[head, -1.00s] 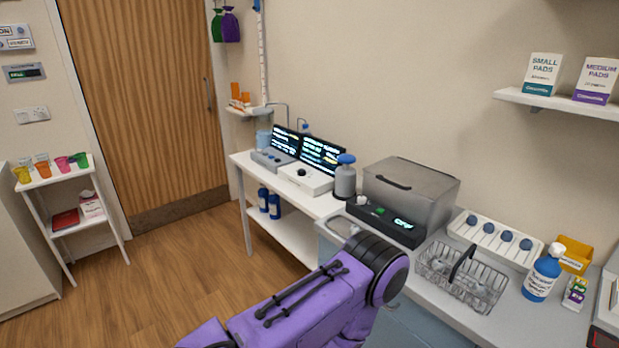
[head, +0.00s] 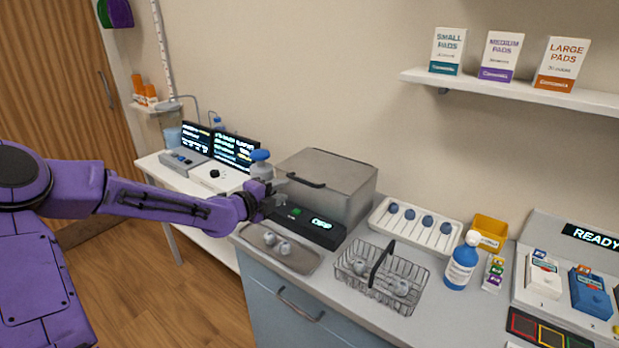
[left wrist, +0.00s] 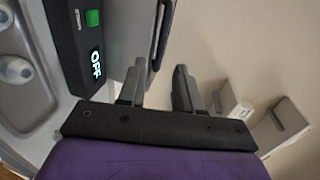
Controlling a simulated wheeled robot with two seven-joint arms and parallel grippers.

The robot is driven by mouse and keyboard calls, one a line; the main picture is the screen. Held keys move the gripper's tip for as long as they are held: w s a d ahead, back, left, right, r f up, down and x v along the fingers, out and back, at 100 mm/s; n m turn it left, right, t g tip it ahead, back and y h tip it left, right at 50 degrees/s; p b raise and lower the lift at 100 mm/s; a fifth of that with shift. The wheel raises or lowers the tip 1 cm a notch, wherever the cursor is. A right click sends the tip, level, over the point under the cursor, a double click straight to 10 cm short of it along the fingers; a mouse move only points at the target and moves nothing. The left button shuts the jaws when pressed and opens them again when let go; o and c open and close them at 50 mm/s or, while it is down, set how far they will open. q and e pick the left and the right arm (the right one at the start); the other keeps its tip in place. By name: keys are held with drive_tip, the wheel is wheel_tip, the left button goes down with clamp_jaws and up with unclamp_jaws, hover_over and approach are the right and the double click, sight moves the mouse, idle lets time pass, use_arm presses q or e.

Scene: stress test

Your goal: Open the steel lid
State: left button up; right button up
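The steel lid (head: 335,170) is shut on a steel box behind a black front panel (head: 310,228) reading OFF, with a green button. A dark bar handle (head: 306,181) runs along the lid's front edge; it also shows in the left wrist view (left wrist: 162,35). My left gripper (head: 278,190) is at the box's front left, close to the handle's left end. In the left wrist view my left gripper (left wrist: 157,88) has its fingers apart with nothing between them; the handle lies ahead of them. I cannot tell whether they touch anything. My right gripper is not in view.
A steel tray (head: 308,262) with round grey pieces and a wire basket (head: 410,300) stand in front. A pump bottle (head: 261,166) stands left of the box. A white rack (head: 450,240), yellow bin (head: 490,228) and blue bottle (head: 461,265) stand right. Wall shelf (head: 500,90) above right.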

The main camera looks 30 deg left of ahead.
sight(302, 182)
use_arm(q)
drive_tip(key=b+x, duration=0.3)
drive_tip(key=x, duration=0.1)
drive_tip(key=b+x, duration=0.4)
drive_tip(key=x, duration=0.1)
drive_tip(key=shift+d, duration=0.2)
drive_tip(key=shift+w+f, duration=0.1)
drive_tip(key=shift+w, duration=0.55)
clamp_jaws()
